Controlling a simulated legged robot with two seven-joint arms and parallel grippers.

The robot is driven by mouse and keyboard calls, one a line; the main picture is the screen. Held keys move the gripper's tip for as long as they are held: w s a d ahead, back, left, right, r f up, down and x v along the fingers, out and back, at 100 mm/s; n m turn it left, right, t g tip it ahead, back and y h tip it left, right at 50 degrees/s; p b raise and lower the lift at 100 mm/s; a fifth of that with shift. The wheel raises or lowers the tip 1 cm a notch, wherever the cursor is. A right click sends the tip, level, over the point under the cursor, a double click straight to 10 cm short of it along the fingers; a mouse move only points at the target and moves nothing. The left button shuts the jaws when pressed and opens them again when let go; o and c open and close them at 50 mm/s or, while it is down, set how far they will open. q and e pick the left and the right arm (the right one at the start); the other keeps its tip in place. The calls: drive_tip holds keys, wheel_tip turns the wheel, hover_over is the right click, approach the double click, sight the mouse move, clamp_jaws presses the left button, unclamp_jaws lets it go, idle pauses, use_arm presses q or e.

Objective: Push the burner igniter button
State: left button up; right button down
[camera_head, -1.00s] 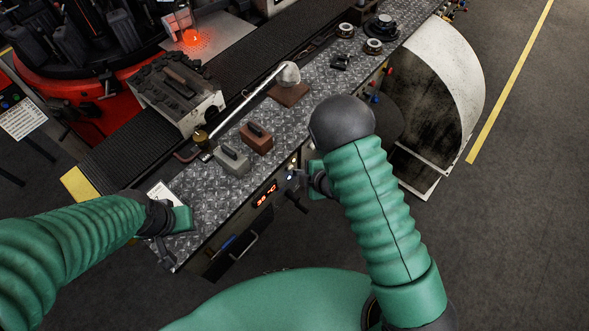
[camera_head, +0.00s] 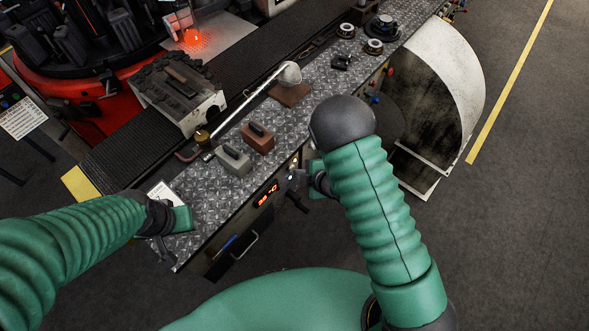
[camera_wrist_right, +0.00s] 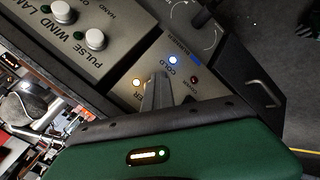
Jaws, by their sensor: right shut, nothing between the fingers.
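The burner control panel is on the front side of the metal-topped bench. In the right wrist view the panel face (camera_wrist_right: 125,97) carries a lit blue lamp (camera_wrist_right: 172,59), a lit pale yellow lamp (camera_wrist_right: 137,82) and a small red lamp (camera_wrist_right: 194,80). My right gripper (camera_wrist_right: 157,78) is shut and empty, its fingertips at the panel between these lamps. An igniter button is not clearly visible; the fingers may cover it, and I cannot tell whether they touch the panel. In the head view my right gripper (camera_head: 299,179) is beside the panel. My left gripper (camera_head: 163,248) is at the bench's near left corner, its jaws unclear.
A dark lever (camera_head: 297,203) and an orange temperature display (camera_head: 266,195) are on the bench front. Grey (camera_head: 234,162) and brown (camera_head: 258,139) handled blocks stand on top beside a long ladle (camera_head: 250,101).

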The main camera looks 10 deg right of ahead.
drive_tip(key=shift+w+a, duration=0.1)
drive_tip(key=shift+w, duration=0.05)
idle(0.3)
use_arm(q)
drive_tip(key=shift+d, duration=0.1)
drive_tip(key=shift+s+d, duration=0.1)
use_arm(e)
drive_tip(key=shift+w+a+r, duration=0.2)
drive_tip(key=shift+w+a, duration=0.05)
drive_tip(key=shift+w, duration=0.05)
drive_tip(key=shift+r, duration=0.1)
drive_tip(key=shift+s, duration=0.1)
use_arm(q)
drive_tip(key=shift+a, duration=0.35)
drive_tip(key=shift+d, duration=0.2)
use_arm(e)
drive_tip(key=s+d, duration=0.4)
drive_tip(key=s, duration=0.1)
drive_tip(key=shift+f, duration=0.2)
